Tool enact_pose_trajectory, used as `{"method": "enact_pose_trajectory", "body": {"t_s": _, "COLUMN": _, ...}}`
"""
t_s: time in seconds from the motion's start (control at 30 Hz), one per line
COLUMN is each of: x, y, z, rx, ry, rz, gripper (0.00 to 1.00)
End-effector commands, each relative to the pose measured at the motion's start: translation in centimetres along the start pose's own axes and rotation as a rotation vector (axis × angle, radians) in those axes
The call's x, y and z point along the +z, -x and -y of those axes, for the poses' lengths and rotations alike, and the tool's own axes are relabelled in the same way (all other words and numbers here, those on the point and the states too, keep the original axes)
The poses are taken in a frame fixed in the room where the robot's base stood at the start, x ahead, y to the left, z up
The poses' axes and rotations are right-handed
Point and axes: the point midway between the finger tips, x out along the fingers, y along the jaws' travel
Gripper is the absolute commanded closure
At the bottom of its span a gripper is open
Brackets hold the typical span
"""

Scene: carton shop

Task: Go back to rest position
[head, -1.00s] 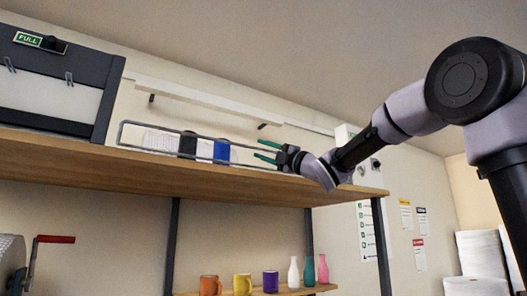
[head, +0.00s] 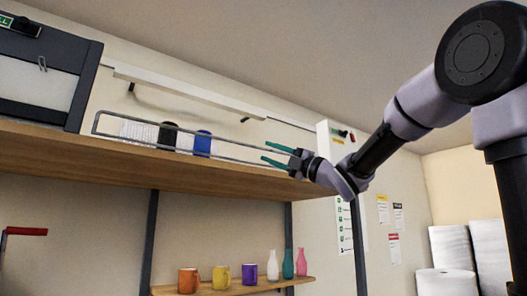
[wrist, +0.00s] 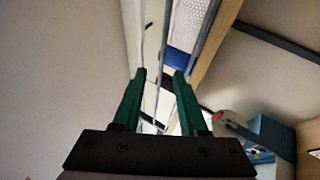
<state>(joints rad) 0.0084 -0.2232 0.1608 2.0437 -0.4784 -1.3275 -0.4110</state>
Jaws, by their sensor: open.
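My gripper (head: 268,153) is open, with two green fingers pointing left at the right end of the upper wooden shelf (head: 150,170). In the wrist view its fingers (wrist: 160,85) stand apart, with thin metal rails of the wire rack passing behind the gap. I see nothing held between them. The wire rack (head: 97,122) runs along the shelf toward the fingers. Whether the fingers touch its rails I cannot tell.
On the upper shelf stand a black cylinder (head: 167,135), a blue cylinder (head: 203,143) and a dark-framed box (head: 45,70). A lower shelf (head: 235,288) holds several mugs and bottles. A control box (head: 337,140) is on the wall behind my arm. White rolls (head: 452,250) stand at right.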

Motion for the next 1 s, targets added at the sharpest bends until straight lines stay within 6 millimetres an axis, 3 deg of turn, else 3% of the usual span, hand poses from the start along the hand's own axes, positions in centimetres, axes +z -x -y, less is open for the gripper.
{"method": "enact_pose_trajectory", "body": {"t_s": 0.53, "x": 0.0, "y": 0.1, "z": 0.0, "rx": 0.000, "ry": -0.001, "rz": 0.002, "gripper": 0.58}}
{"method": "enact_pose_trajectory", "body": {"t_s": 0.67, "x": 1.1, "y": 0.7, "z": 0.0, "rx": -0.015, "ry": -0.052, "rz": 0.073, "gripper": 0.58}}
{"method": "enact_pose_trajectory", "body": {"t_s": 0.77, "x": 3.5, "y": 2.4, "z": 0.2, "rx": -0.042, "ry": -0.168, "rz": 0.229, "gripper": 0.58}}
{"method": "enact_pose_trajectory", "body": {"t_s": 0.83, "x": 5.6, "y": 4.6, "z": 0.7, "rx": -0.062, "ry": -0.289, "rz": 0.383, "gripper": 0.58}}
{"method": "enact_pose_trajectory", "body": {"t_s": 1.0, "x": 9.2, "y": 12.7, "z": 3.6, "rx": -0.087, "ry": -0.642, "rz": 0.792, "gripper": 0.58}}
